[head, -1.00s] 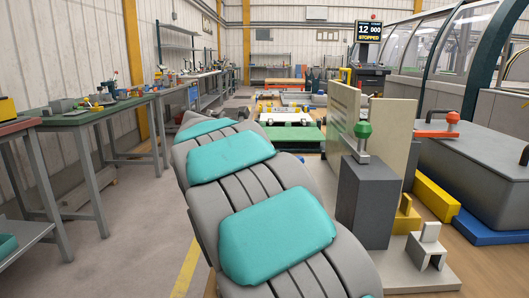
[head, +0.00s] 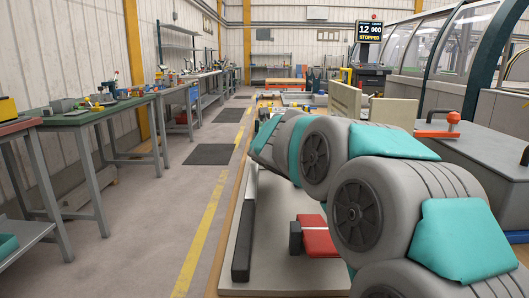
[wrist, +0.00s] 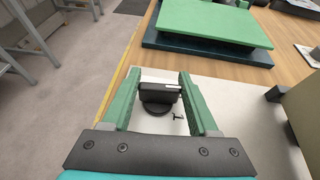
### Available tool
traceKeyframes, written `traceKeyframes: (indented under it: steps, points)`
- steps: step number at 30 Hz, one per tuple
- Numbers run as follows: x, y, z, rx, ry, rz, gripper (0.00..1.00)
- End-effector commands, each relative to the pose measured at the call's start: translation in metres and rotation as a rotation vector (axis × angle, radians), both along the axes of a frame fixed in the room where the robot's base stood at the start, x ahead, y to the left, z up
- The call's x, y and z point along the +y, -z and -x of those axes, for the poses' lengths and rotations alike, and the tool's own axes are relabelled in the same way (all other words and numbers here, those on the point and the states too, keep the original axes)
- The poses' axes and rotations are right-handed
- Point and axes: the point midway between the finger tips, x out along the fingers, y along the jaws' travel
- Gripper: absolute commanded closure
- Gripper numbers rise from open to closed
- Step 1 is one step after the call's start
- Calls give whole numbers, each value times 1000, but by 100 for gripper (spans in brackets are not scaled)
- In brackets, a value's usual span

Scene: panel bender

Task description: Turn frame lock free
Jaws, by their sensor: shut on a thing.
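My gripper (wrist: 159,74) shows in the wrist view, with two green fingers closed on a dark block-shaped handle. This handle, which looks like the frame lock (wrist: 160,94), has a pale line along its top edge and a round black base under it. It stands over a white plate (wrist: 240,110). A small black mark or pin shows on the plate just right of the round base. In the head view my arm covers the gripper, and the lock cannot be made out there.
A green slab on a dark base (wrist: 215,22) lies beyond the gripper. Beside my arm are a black bar (head: 243,235) and a red block (head: 318,235) on a pale plate. An orange-handled clamp (head: 452,122) stands at the right. The floor aisle at the left is clear.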

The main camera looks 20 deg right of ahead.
Motion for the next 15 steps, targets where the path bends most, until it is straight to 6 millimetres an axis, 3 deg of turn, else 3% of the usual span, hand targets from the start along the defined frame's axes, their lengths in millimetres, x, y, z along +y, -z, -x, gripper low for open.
traceKeyframes:
  steps: [15]
  points:
    - [0, -1, 0, -1, -49, 1, 96]
